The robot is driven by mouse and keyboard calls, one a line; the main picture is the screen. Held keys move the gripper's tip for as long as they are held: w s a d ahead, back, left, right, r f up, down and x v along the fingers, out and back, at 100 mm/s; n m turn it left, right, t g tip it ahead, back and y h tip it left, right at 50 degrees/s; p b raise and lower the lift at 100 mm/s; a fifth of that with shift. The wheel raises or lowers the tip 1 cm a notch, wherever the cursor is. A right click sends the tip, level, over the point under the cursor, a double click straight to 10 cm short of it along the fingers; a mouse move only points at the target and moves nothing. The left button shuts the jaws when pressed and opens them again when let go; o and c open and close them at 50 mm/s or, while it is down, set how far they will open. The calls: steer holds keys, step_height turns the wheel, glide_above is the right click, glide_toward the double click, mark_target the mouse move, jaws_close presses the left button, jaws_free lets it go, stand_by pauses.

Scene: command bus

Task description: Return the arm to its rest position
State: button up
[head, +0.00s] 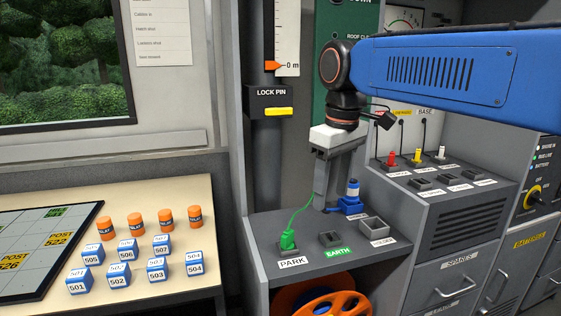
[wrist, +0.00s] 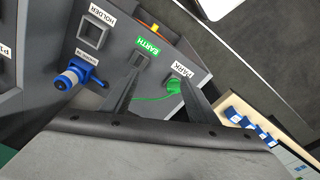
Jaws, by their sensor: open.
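My gripper (head: 326,203) points down above the grey shelf, with its fingertips near the EARTH socket and the blue valve. In the wrist view my gripper (wrist: 158,82) shows two dark fingers spread apart with nothing between them. The green plug (head: 287,240) stands in the PARK socket at the shelf's front left, apart from my fingers; it also shows in the wrist view (wrist: 173,86). Its green cable (head: 305,208) curves up and passes behind my fingers. The EARTH socket (head: 330,238) is empty. My blue arm reaches in from the right.
A blue valve (head: 352,197) and a square holder (head: 375,227) stand close by on the grey shelf (head: 262,225). Red, yellow and white plugs (head: 417,156) stand on the raised console at right. A table at left carries numbered blocks (head: 119,275) and orange cylinders (head: 165,219).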

steer(key=s+d+f+m+t, duration=0.3)
steer(key=s+d+f+m, duration=0.5)
steer(key=s+d+f, duration=0.9)
step_height(320, 180, down, 4)
steer(key=shift+s+d+r+t, duration=0.1)
steer(key=shift+s+d+t, duration=0.05)
steer(key=shift+d+t, duration=0.25)
